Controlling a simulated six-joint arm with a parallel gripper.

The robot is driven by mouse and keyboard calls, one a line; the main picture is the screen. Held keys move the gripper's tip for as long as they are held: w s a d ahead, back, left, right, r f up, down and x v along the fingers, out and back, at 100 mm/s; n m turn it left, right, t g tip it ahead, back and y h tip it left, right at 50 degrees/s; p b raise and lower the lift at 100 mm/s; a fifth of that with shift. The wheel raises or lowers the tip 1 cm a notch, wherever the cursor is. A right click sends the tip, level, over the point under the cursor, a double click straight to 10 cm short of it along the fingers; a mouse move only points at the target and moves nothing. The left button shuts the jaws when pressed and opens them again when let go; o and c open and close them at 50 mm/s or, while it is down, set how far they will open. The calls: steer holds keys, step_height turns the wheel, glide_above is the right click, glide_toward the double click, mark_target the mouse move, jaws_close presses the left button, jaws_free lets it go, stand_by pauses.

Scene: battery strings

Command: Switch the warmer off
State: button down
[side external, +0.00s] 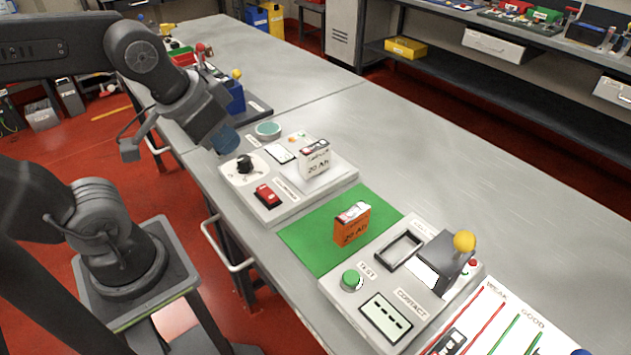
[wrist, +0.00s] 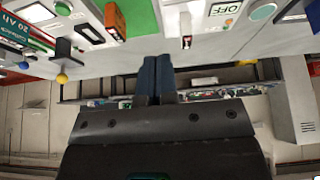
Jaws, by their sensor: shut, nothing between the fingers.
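The unit that I take for the warmer is a pale panel (side external: 325,198) in the middle of the bench, its lettering too small to read surely. It has a black knob (side external: 244,163), a red rocker switch (side external: 267,195) and a small white display (side external: 280,153). A white battery (side external: 314,160) stands upright on its raised plate. In the wrist view the panel (wrist: 207,38) shows at the top, with letters reading OFF. My gripper (side external: 226,143) is above the panel's far left end, near the knob, apparently not touching it. In the wrist view its blue fingers (wrist: 156,75) are together and empty.
An orange battery (side external: 351,224) stands on a green mat (side external: 300,240) beside the panel. A tester with a green button (side external: 351,280) and a yellow-knobbed lever (side external: 464,242) is nearer.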

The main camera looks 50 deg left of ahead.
steer(key=shift+s+r, duration=0.1)
steer(key=shift+s, duration=0.1)
steer(key=g, duration=0.5)
glide_above(267, 194)
steer(key=a, duration=0.3)
steer(key=f, duration=0.1)
steer(key=w+f, duration=0.1)
steer(key=f, duration=0.1)
steer(key=shift+a+f, duration=0.1)
steer(key=shift+f, duration=0.2)
step_height(267, 194, down, 14)
stand_by(0.4)
